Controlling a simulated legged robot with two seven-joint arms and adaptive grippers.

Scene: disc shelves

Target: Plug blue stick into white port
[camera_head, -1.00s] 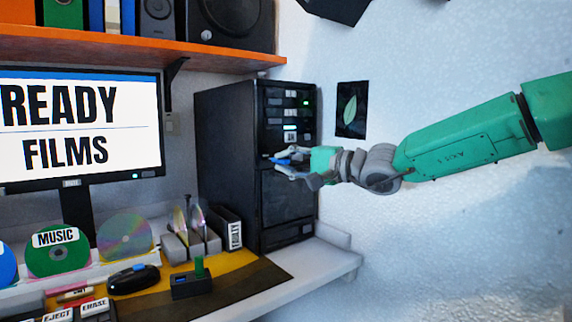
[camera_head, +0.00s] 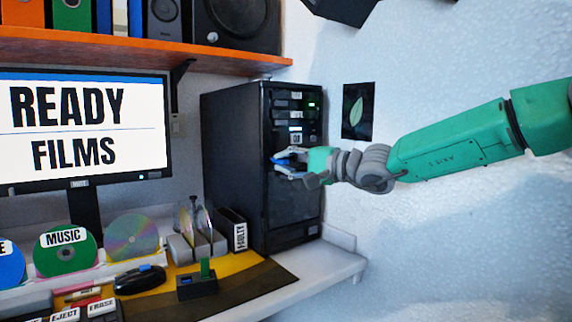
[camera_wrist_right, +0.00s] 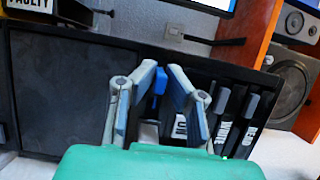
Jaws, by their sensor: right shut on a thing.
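My right gripper (camera_head: 281,159) is at the front of the black computer tower (camera_head: 232,165), about mid-height. In the right wrist view the right gripper (camera_wrist_right: 162,75) has its two fingers on either side of the blue stick (camera_wrist_right: 158,82), shut on it. The blue stick's far end points at the tower's front panel. Whether it touches or enters a port cannot be told. A whitish patch (camera_wrist_right: 149,132) shows low between the fingers; the white port itself cannot be made out clearly. My left gripper is not in view.
A small black holder (camera_head: 197,288) with a green stick (camera_head: 205,268) stands on the desk. Disc racks, a mouse (camera_head: 139,279) and a monitor (camera_head: 80,125) are to the left. An orange shelf (camera_head: 130,45) hangs above. The wall right of the tower is mostly bare.

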